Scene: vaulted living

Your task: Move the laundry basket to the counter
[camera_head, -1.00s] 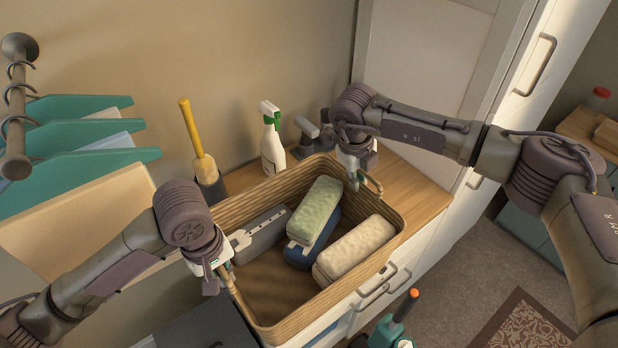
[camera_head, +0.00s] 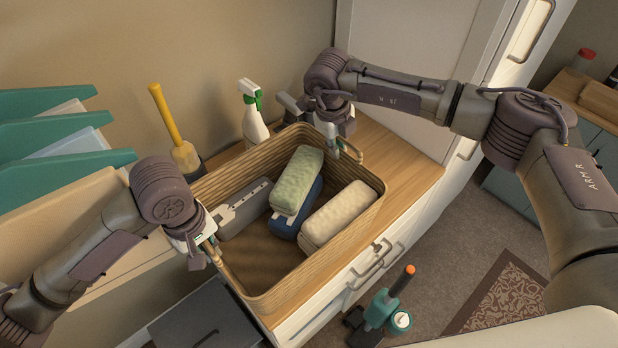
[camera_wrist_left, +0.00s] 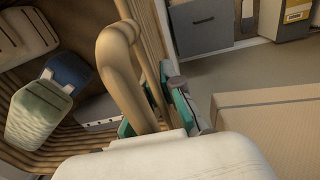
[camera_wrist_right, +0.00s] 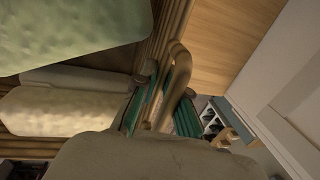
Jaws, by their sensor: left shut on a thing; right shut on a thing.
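The wicker laundry basket (camera_head: 262,306) is at the counter (camera_head: 403,172), over its wooden top; whether it rests on it or hovers I cannot tell. It holds a green-topped block, a cream block and a grey piece. My left gripper (camera_head: 212,250) is shut on the basket's left handle, which shows large in the left wrist view (camera_wrist_left: 117,75). My right gripper (camera_head: 343,146) is shut on the handle at the far right side, seen in the right wrist view (camera_wrist_right: 178,80). The handles partly hide the fingertips.
A spray bottle (camera_head: 254,122) and a yellow-handled brush (camera_head: 172,125) in a holder stand behind the basket. A green device with an orange tip (camera_head: 380,310) is below the front drawers. Bare counter lies right of the basket.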

